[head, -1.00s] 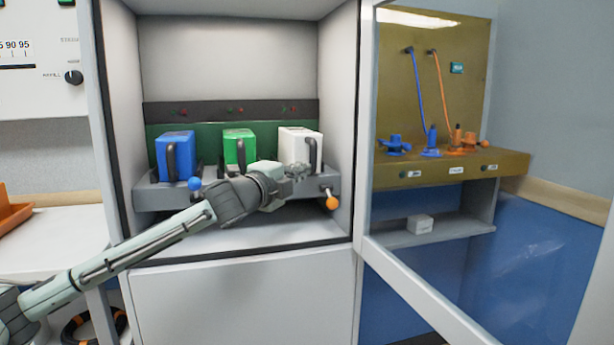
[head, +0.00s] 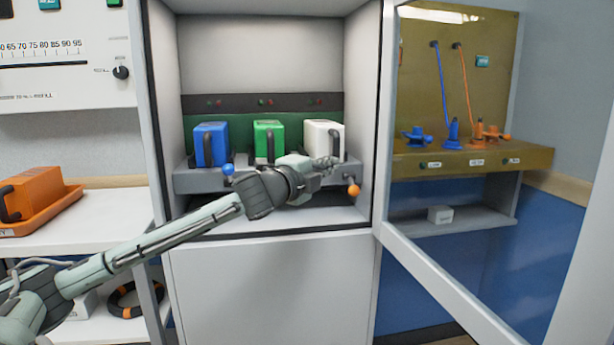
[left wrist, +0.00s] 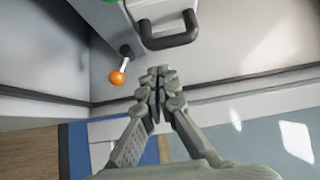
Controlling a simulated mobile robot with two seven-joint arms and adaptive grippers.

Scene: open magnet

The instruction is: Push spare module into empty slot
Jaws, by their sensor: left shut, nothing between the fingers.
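A white module (head: 321,136) with a dark handle stands at the right of the cabinet's rack (head: 195,181). A green module (head: 268,140) and a blue module (head: 211,143) stand left of it. I cannot tell how far each sits in its slot. My left gripper (head: 325,165) is shut and empty, in front of the white module's lower part, partly covering it. In the left wrist view, the gripper's closed fingertips (left wrist: 160,80) are below a module's dark handle (left wrist: 170,40), with a visible gap. My right gripper is not in view.
An orange-knobbed lever (head: 353,190) is right of my left gripper; a blue-knobbed lever (head: 228,170) is left of it. An orange module (head: 45,194) lies in a tray on the left counter (head: 110,207). The open cabinet door (head: 480,275) stands at the right.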

